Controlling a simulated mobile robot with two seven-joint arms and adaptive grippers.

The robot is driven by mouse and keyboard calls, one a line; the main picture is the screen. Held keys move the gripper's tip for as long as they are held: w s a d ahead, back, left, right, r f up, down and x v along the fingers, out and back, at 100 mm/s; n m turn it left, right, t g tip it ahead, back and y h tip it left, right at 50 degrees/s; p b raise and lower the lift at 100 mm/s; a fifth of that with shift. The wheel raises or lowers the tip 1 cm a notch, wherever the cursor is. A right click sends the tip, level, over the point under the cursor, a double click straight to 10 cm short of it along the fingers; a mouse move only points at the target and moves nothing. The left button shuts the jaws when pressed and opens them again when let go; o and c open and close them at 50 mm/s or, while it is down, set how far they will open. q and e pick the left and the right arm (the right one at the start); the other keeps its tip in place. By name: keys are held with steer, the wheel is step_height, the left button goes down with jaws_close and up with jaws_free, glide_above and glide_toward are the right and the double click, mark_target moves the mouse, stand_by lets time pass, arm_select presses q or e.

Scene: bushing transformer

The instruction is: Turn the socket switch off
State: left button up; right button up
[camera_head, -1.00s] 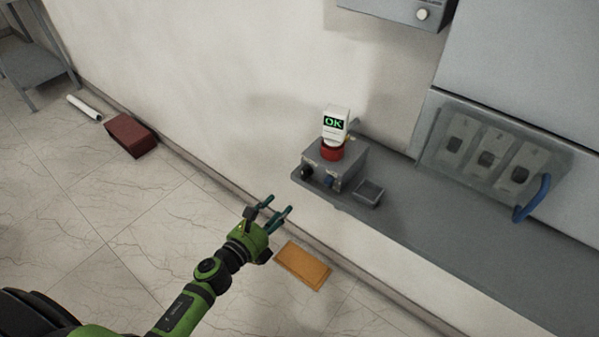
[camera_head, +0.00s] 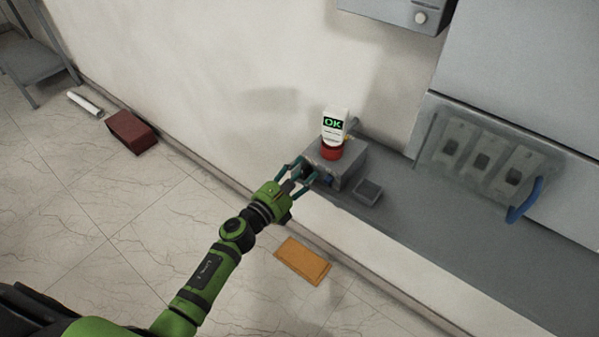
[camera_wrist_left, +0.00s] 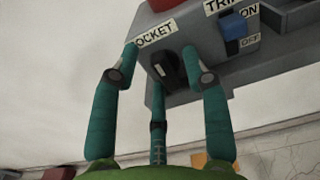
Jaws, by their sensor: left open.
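The socket switch is a black knob (camera_wrist_left: 166,70) on the front of a grey box (camera_head: 345,172), under a partly hidden label ending in "OCKET". My left gripper (camera_head: 306,168) is open at the left front of this box. In the left wrist view its teal fingers stand around the knob, one on each side and one below. I cannot tell whether any finger touches it. In the head view the knob is largely hidden by the fingers. My right gripper is not in view.
A blue switch (camera_wrist_left: 235,26), marked TRIP, ON and OFF, sits close right of the fingers. A red-based device (camera_head: 332,152) showing OK stands on the box. A small grey tray (camera_head: 368,190) is to its right. Orange (camera_head: 302,260) and dark red (camera_head: 131,133) objects lie on the floor.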

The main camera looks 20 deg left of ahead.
arm_select(q)
steer(key=shift+c, duration=0.4)
jaws_close()
steer(key=shift+n, duration=0.4)
steer(key=shift+s+a+f+n, duration=0.1)
steer(key=shift+f+n, duration=0.05)
steer(key=shift+n, duration=2.7)
steer(key=shift+w+d+f+n, duration=0.1)
steer(key=shift+f+n, duration=0.1)
steer(key=shift+n, duration=2.7)
steer(key=shift+s+a+f+n, duration=0.1)
steer(key=shift+f+n, duration=0.05)
steer(key=shift+n, duration=2.7)
steer(key=shift+f, duration=0.1)
